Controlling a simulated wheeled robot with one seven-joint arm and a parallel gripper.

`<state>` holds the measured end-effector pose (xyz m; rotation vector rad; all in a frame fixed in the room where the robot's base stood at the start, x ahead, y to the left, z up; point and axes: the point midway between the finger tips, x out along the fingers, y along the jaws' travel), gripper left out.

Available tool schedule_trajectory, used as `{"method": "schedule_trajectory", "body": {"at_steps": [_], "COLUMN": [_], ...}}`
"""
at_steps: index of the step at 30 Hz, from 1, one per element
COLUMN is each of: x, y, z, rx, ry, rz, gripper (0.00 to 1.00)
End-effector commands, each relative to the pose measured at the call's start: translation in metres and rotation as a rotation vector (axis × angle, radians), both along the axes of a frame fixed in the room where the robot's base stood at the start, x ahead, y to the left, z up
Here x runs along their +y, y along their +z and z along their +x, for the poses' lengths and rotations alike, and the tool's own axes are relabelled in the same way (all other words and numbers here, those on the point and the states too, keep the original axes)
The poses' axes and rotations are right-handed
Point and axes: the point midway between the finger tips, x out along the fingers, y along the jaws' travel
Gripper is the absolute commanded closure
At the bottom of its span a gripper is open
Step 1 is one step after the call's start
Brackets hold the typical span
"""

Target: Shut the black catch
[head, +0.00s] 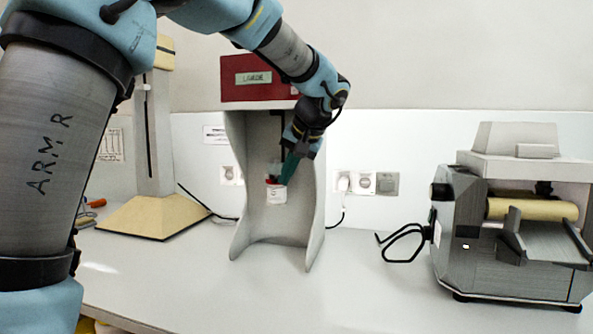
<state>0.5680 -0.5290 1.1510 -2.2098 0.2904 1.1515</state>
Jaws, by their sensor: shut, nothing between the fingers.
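My gripper (284,178), with green fingers, points down inside the grey open-fronted stand (238,185) with the red top. The fingers are shut and hold nothing. Just under and left of their tips is a small white block (276,196) with red at its upper edge, on the stand's back. I cannot tell whether the fingertips touch it. I cannot make out the black catch for sure; the gripper and wrist cover part of the stand's back.
A grey machine with a cream roller (532,208) and a black crank (405,243) stands at the right. A cream-based column (155,216) stands at the left. Sockets (367,183) line the wall behind. The front middle of the white worktop (350,290) is clear.

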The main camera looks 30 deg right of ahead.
Motion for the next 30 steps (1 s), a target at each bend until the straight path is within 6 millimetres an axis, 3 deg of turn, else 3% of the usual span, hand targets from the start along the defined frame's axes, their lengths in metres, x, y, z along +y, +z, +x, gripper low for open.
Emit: {"method": "schedule_trajectory", "body": {"at_steps": [14,30], "x": [0.0016,0.0064], "y": [0.0000,-0.0001], "z": [0.0010,0.0023], "rx": [0.000,-0.001], "ry": [-0.009,-0.150], "rz": [0.000,-0.001], "gripper": [1.00,1.00]}}
